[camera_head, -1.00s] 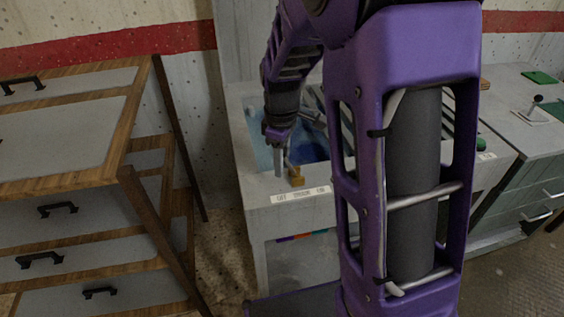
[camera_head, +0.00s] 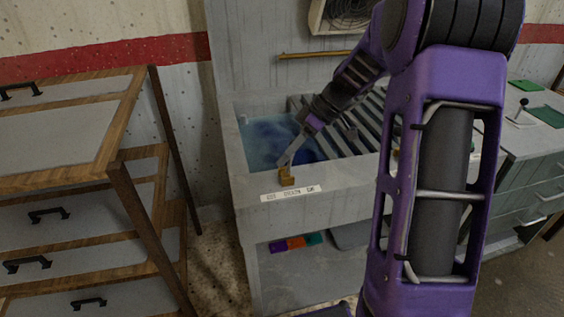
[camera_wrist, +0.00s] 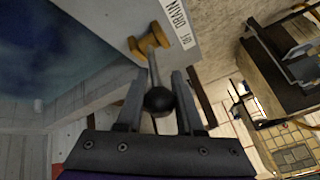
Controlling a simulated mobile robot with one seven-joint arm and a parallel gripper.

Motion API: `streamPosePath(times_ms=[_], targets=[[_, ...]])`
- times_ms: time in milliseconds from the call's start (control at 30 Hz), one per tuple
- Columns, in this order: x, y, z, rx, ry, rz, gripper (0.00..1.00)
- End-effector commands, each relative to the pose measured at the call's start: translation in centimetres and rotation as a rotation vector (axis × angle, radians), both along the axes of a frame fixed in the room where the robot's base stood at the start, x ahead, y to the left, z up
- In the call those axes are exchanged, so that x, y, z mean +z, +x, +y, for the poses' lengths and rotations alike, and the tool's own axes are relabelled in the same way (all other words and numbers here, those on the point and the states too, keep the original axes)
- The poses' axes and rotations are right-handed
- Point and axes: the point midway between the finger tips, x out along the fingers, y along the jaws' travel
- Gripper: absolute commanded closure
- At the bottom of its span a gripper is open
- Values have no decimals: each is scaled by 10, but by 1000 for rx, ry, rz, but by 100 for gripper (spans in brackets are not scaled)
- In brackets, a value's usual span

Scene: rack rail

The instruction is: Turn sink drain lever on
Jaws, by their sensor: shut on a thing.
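The sink drain lever has a brass mount (camera_head: 287,177) on the front rim of the grey sink (camera_head: 240,170), above a white label (camera_head: 290,193). My gripper (camera_head: 290,157) comes down to it from the upper right and largely hides the lever rod in the head view. In the wrist view the thin grey lever ends in a black ball knob (camera_wrist: 158,101), which sits between the fingers of my gripper (camera_wrist: 158,90). The gripper is shut on the lever at this knob. The brass mount (camera_wrist: 148,40) shows beyond the fingertips, beside the label (camera_wrist: 177,22).
Blue water (camera_head: 265,138) lies in the basin, with a ribbed drainboard (camera_head: 350,130) to its right. A wood-framed drawer cabinet (camera_head: 70,140) stands at left. A grey counter (camera_head: 530,140) with drawers is at right. Coloured items (camera_head: 290,243) lie under the sink.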

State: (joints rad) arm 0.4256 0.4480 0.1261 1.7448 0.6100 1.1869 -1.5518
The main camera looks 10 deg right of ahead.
Motion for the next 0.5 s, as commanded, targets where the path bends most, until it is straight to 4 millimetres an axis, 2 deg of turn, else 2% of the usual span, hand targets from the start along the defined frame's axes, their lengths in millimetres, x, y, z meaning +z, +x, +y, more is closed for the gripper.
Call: streamPosePath(times_ms=[167, 500], targets=[[-3, 1, -8, -4, 108, -2, 100], [-3, 1, -16, -3, 94, -2, 100]])
